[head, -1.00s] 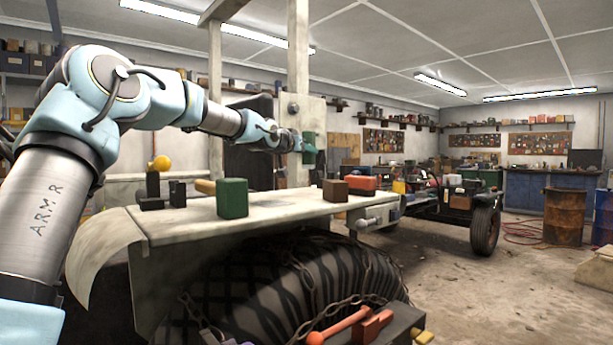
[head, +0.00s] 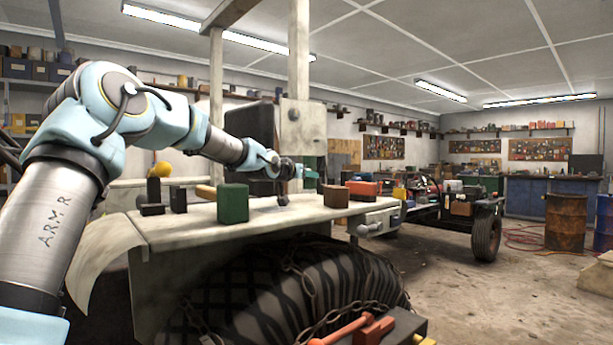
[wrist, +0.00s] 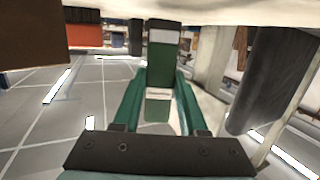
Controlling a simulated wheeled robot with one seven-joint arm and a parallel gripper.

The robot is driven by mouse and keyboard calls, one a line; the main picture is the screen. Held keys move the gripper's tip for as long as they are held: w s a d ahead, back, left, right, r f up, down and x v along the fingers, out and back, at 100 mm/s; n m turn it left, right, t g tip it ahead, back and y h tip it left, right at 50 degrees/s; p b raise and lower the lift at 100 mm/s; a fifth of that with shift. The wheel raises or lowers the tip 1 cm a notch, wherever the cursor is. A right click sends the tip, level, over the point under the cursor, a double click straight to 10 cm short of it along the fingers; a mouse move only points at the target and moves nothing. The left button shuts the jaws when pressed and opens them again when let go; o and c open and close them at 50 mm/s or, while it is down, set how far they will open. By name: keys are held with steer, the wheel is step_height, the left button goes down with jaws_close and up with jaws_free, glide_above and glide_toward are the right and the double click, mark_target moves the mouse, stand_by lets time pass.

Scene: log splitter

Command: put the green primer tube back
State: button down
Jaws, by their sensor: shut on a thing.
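The green primer tube (wrist: 162,60), with white label patches, is held between the two green fingers of my gripper (wrist: 158,105) in the wrist view. That view is upside down, with the bench top (wrist: 210,12) along its upper edge. The tube's far end is close to the bench top; I cannot tell if it touches. In the head view my gripper (head: 303,172) is low over the back of the pale bench top (head: 270,218), in front of the upright post. The tube is too small there to separate clearly from the fingers.
A green block (head: 233,203) stands left of my gripper. A brown block (head: 335,196) and a red box (head: 363,188) stand to its right. Dark blocks (head: 178,198) sit at the left. A grey plate (head: 303,127) and post rise behind. The front of the bench top is mostly clear.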

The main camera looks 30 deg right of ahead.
steer(key=shift+f, duration=0.25)
steer(key=shift+c, duration=2.2)
jaws_free()
steer(key=shift+r, duration=0.25)
steer(key=v, duration=1.2)
steer(key=shift+r+b, duration=0.3)
steer(key=shift+r, duration=0.05)
